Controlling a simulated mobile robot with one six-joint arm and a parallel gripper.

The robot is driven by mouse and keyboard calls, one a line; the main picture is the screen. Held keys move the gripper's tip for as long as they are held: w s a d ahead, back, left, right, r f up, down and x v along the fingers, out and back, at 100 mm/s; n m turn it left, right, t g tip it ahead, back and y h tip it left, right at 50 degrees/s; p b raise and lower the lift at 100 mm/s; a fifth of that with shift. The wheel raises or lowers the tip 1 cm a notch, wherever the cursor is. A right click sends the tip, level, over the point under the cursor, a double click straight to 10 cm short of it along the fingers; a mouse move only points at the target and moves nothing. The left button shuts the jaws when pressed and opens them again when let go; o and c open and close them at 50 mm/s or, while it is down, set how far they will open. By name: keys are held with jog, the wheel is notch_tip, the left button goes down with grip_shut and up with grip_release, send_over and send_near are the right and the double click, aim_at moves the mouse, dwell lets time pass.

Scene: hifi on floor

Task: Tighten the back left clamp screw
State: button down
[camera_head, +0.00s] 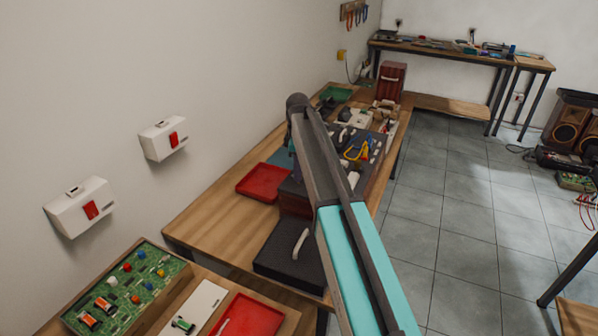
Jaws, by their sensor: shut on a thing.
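My arm crosses the middle of the view, from the bottom edge up to a dark joint over the workbench (230,205). My gripper does not show; the arm hides whatever lies below and behind that joint. I cannot make out the back left clamp screw or any clamp for certain. A dark open-topped unit (372,170) stands on the bench, partly behind my arm. It carries several small light parts and a yellow and blue coil (357,148).
A red tray (265,182) lies left of the unit. A black case (285,252) is at the bench's near end. A green board (130,280) and another red tray (250,316) lie at lower left. Two white boxes hang on the wall.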

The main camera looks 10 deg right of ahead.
jog(key=m, duration=0.5)
jog(key=shift+s, duration=0.1)
jog(key=m, duration=0.6)
jog(key=shift+p, duration=0.35)
jog(key=m, duration=1)
jog(key=shift+f+m, duration=0.1)
jog(key=shift+m, duration=0.3)
jog(key=c, duration=1.6)
grip_release()
jog(key=shift+o, duration=0.2)
